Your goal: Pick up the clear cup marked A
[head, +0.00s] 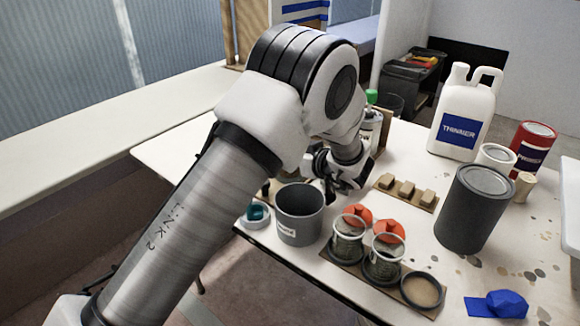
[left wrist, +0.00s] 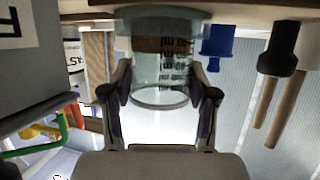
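A clear cup (left wrist: 160,60) with dark printed marks stands between my left gripper's fingers (left wrist: 160,88) in the left wrist view, which is upside down. A finger is on each side of it, with what looks like a narrow gap; I cannot tell if either touches. No letter A is readable on it. In the head view my left gripper (head: 335,185) is low over the table, partly hidden by its own arm, and I do not make out this cup there. My right gripper is not in view.
A grey pot (head: 300,225) stands near the left gripper. Two clear-rimmed containers (head: 347,246) (head: 382,268) stand on a board in front. A dark grey can (head: 470,215), white thinner jug (head: 462,105) and wooden blocks (head: 405,190) are to the right.

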